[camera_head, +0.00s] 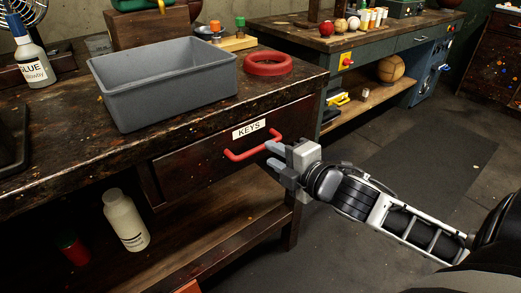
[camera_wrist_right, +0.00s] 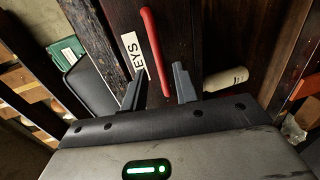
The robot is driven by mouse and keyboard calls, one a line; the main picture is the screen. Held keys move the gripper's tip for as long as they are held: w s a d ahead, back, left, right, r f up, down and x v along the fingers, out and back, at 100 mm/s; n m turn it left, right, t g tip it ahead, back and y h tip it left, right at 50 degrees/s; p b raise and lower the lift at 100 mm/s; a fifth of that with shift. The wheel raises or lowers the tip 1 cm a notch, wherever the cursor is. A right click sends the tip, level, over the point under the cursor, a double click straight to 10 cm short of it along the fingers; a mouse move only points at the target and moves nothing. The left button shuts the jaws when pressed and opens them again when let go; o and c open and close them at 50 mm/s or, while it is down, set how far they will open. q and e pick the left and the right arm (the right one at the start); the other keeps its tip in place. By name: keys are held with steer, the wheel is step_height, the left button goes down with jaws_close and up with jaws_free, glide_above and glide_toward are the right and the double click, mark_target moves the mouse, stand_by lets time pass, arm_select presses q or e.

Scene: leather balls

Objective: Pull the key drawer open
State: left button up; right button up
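The key drawer (camera_head: 222,151) has a dark wooden front with a white KEYS label and sits under the bench top. Its front looks flush with the bench, shut. Its red bar handle (camera_head: 254,147) also shows in the right wrist view (camera_wrist_right: 155,52). My right gripper (camera_head: 272,156) is at the right end of the handle, in front of the drawer. In the right wrist view its two fingers (camera_wrist_right: 160,85) are spread apart, with the handle's near end between or just beyond the tips; I cannot tell whether they touch. My left gripper is not in view.
A grey bin (camera_head: 165,85) and a red ring (camera_head: 267,64) stand on the bench top above the drawer. A white bottle (camera_head: 125,220) stands on the shelf below. The floor (camera_head: 400,165) right of the bench is open. A second bench (camera_head: 350,40) with balls stands behind.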

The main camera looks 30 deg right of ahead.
mark_target(262, 149)
steer(key=x, duration=0.5)
steer(key=shift+w+b, duration=0.3)
steer(key=shift+b, duration=0.05)
steer(key=shift+a, duration=0.1)
jaws_close()
